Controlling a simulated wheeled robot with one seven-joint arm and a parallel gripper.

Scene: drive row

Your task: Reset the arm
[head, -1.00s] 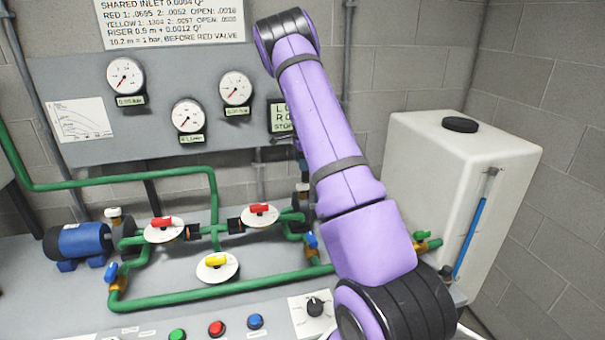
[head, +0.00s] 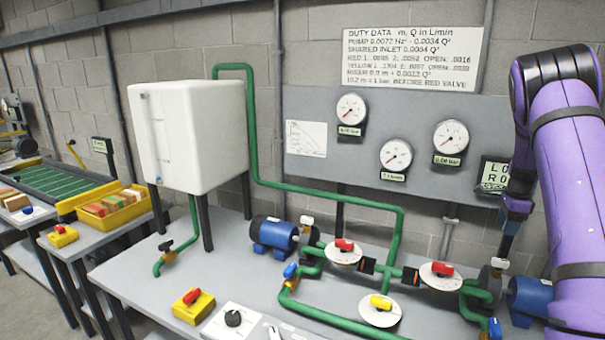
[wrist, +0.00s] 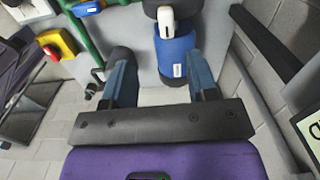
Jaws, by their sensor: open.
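My purple arm (head: 572,170) stands along the right edge of the head view, its elbow high and its forearm partly hidden behind the upper link. My gripper (wrist: 160,80) points down at the bench in the wrist view. Its two blue-grey fingers are wide apart with nothing held between them. A blue pump motor (wrist: 178,55) with a white-handled valve (wrist: 166,18) shows beyond the fingers. In the head view this right-hand blue motor (head: 530,298) is partly hidden by my arm.
Green pipes (head: 330,195) with red and yellow valves cover the bench (head: 225,265). Another blue motor (head: 272,235) stands left of the valves. A white tank (head: 190,135) stands on legs at the left. A gauge panel (head: 325,110) is behind. A red-and-yellow stop button (head: 193,305) sits in front.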

